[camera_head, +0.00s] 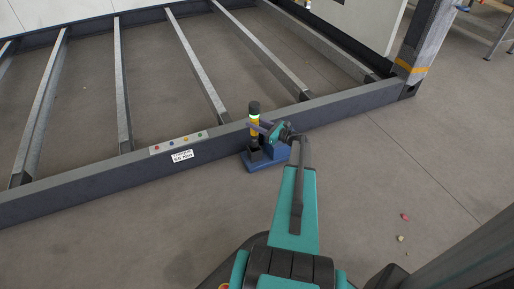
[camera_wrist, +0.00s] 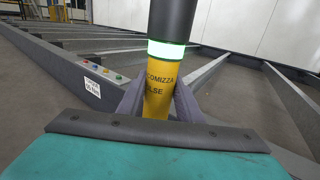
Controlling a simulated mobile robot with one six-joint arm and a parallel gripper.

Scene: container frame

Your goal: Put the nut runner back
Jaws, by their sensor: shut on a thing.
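The nut runner (camera_head: 254,118) is an upright tool with a black top, a pale glowing ring and a yellow body. My gripper (camera_head: 260,127) is shut on its yellow body. In the wrist view the nut runner (camera_wrist: 161,75) stands between my two grey fingers (camera_wrist: 157,102), and dark lettering shows on the yellow. A blue stand (camera_head: 264,161) with a dark holder sits on the floor against the frame beam. The nut runner's lower end is at the dark holder; I cannot tell whether it rests fully in it. My fingers hide part of the tool.
A long dark frame beam (camera_head: 90,183) runs behind the stand, with several grey crossbars beyond. A strip with coloured buttons (camera_head: 178,143) lies on the beam above a white label (camera_head: 182,156). A corner post (camera_head: 420,45) rises at right. The floor in front is mostly clear.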

